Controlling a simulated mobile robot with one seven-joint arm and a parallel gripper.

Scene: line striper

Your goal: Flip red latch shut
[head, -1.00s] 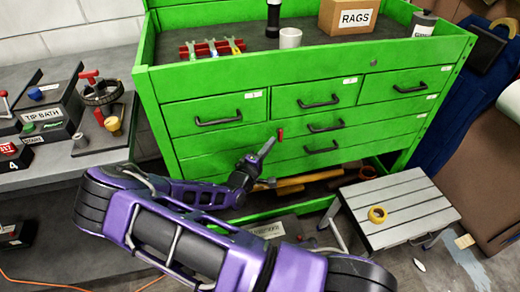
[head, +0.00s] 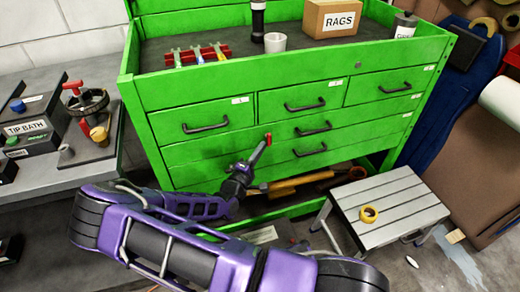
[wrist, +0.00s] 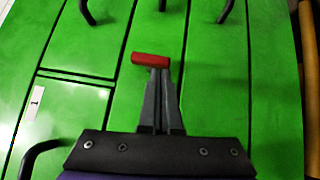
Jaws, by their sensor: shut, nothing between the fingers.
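The red latch (head: 268,138) is a small red bar on the green cabinet front, near the inner end of the left top drawer. In the head view it stands about upright. In the wrist view the latch (wrist: 151,59) lies across the picture, just beyond my fingertips. My gripper (head: 263,146) is shut and empty, its tips at the lower part of the latch. The closed fingers also show in the wrist view (wrist: 159,72) and overlap the latch's edge there. I cannot tell whether they touch it.
The green cabinet (head: 230,86) has several drawers with black handles (head: 205,125). A grey step stool (head: 395,200) bearing a yellow tape roll (head: 369,214) stands at the right. A grey bench (head: 75,178) with a valve wheel (head: 90,101) is at the left.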

